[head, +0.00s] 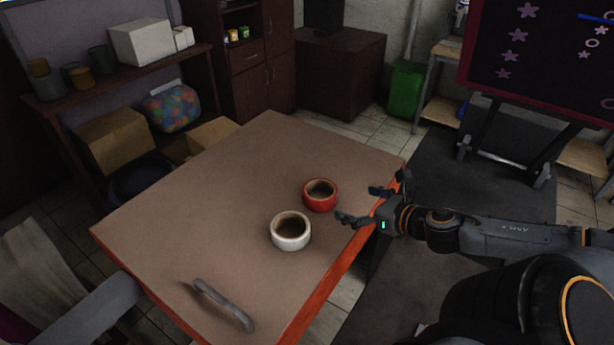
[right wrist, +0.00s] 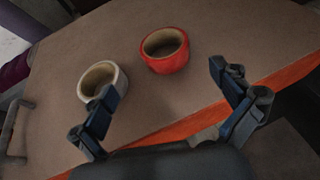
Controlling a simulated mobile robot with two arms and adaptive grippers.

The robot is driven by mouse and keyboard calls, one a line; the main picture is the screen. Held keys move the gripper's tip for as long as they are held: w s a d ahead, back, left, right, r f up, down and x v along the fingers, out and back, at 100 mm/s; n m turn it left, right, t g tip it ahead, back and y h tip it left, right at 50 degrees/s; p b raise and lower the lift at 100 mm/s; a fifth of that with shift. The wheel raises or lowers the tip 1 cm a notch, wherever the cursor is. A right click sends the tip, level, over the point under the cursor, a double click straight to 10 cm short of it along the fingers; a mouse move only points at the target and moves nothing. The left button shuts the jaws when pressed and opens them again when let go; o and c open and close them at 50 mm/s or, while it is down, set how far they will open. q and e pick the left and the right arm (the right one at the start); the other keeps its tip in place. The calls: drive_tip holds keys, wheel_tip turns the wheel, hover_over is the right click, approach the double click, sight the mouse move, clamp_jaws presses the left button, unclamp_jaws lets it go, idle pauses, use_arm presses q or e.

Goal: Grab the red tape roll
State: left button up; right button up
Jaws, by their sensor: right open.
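The red tape roll (head: 320,204) lies flat on the brown table, near its right edge. A white tape roll (head: 291,241) lies in front of it and a little left, close beside it. My right gripper (head: 360,204) is open and empty, just right of the red roll at the table edge, with its fingers pointing toward it. In the right wrist view the red roll (right wrist: 176,62) is ahead, between and beyond the spread fingers (right wrist: 162,98). The white roll (right wrist: 100,72) is ahead of the left finger there, partly covered by it. My left gripper is not seen.
The table (head: 190,205) has an orange-red edge and wide clear room left of the rolls. A grey curved handle-like object (head: 222,304) lies near its front. A chair (head: 85,310) stands at the front left. Shelves, boxes and a green bin (head: 406,90) are behind.

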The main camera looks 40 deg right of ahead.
sight(336, 197)
drive_tip(key=x, duration=0.4)
drive_tip(key=b+x, duration=0.2)
drive_tip(key=x, duration=0.1)
drive_tip(key=shift+w+f, duration=0.1)
drive_tip(key=shift+f, duration=0.1)
drive_tip(key=shift+w+f+b, duration=0.1)
drive_tip(key=shift+w+b, duration=0.3)
drive_tip(key=w+f+b, duration=0.1)
drive_tip(key=b, duration=0.2)
drive_tip(key=w+f+b, duration=0.1)
drive_tip(key=w+b, duration=0.1)
drive_tip(key=shift+w+d+f+b, duration=0.2)
drive_tip(key=shift+w+f+b, duration=0.1)
drive_tip(key=shift+f+b, duration=0.1)
drive_tip(key=shift+w+b, duration=0.4)
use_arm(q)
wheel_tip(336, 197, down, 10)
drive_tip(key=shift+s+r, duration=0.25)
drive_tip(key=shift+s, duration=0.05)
use_arm(e)
drive_tip(key=shift+r, duration=0.2)
drive_tip(key=c, duration=1)
